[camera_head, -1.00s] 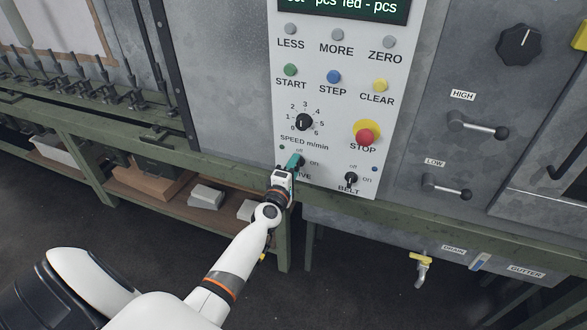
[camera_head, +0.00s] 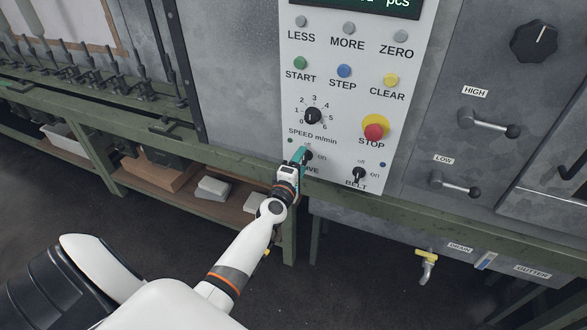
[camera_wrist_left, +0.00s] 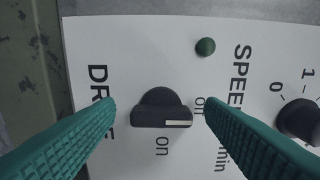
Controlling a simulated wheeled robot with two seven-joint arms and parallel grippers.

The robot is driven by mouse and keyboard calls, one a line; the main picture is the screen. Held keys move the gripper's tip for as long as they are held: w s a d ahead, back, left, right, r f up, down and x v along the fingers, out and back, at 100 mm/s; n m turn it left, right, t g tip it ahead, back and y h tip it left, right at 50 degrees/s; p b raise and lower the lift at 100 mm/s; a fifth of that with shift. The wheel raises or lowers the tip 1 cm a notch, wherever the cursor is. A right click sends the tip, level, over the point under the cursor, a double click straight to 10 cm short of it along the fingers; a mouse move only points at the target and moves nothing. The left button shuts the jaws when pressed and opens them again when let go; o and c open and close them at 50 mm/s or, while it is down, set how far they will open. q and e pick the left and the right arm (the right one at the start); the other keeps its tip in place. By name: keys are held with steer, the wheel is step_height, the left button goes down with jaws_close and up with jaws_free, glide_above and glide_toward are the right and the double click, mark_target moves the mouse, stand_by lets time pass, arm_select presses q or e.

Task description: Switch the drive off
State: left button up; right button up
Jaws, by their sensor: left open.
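The black DRIVE knob (camera_wrist_left: 162,108) is on the white control panel (camera_wrist_left: 130,40). In the left wrist view its bar lies across the picture, and its white mark runs along the right half, toward the partly hidden "off" label. The "on" label is below the bar. My left gripper (camera_wrist_left: 161,104) is open, one teal finger on each side of the knob, with visible gaps between fingers and knob. In the head view my left gripper (camera_head: 299,158) is at the panel's lower left and partly covers the DRIVE label. My right gripper is not in view.
The speed dial (camera_head: 312,116) is just above the DRIVE knob, and the BELT knob (camera_head: 358,175) is to its right. The red STOP button (camera_head: 374,132) is up and right. A dark green lamp (camera_wrist_left: 205,47) is beside the knob. A green rail (camera_head: 400,208) runs below the panel.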

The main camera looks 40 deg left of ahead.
arm_select(q)
steer(key=v, duration=1.1)
steer(key=shift+s, duration=0.15)
